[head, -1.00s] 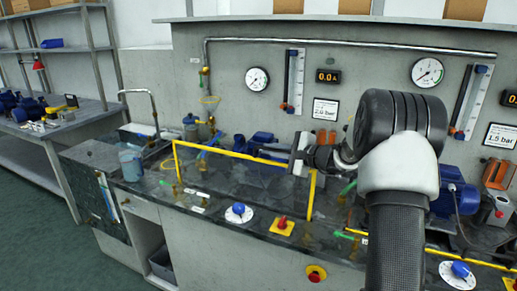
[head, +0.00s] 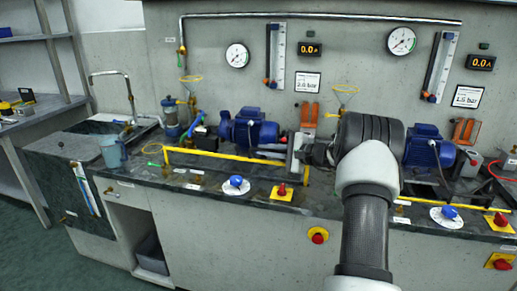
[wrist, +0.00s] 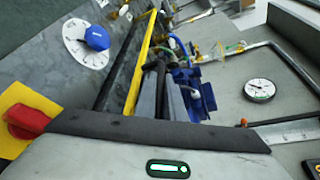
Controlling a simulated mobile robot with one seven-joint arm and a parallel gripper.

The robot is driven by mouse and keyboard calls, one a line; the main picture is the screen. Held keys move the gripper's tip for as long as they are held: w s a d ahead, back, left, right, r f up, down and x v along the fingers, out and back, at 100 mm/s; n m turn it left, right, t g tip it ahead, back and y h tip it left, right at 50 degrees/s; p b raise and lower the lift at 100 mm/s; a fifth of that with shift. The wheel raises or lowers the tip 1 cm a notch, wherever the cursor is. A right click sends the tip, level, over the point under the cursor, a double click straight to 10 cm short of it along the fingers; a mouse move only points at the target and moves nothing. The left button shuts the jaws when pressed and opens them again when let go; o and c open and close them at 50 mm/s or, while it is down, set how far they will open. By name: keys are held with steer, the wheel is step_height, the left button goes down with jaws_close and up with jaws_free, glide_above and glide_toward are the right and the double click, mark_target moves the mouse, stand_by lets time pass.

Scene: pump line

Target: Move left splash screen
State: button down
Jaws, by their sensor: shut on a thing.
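The left splash screen (head: 225,156) is a clear panel with a yellow frame, standing along the front of the bench before the left pump. Its top rail and end posts show in the head view. My gripper (head: 296,150) is at the right end of its top rail and shut on it. In the wrist view the yellow rail (wrist: 140,72) runs away beside the dark fingers (wrist: 158,80). The exact contact between the fingers and the rail is hard to see. The panel's lower edge is not clear.
Behind the screen stands a blue pump (head: 254,132). A second blue pump (head: 425,147) stands to the right, partly behind my arm. A blue-knobbed dial (head: 236,184) and a red-knobbed yellow switch (head: 281,192) sit in front. A sink tap (head: 112,88) and cup (head: 112,152) are at left.

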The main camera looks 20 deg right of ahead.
steer(key=shift+f+b, duration=0.9)
steer(key=shift+f, duration=1)
steer(key=c, duration=1.8)
jaws_free()
steer(key=shift+c, duration=0.2)
steer(key=shift+r, duration=0.1)
steer(key=p+v, duration=0.3)
steer(key=v, duration=1.4)
steer(key=shift+s, duration=0.2)
steer(key=shift+d, duration=0.1)
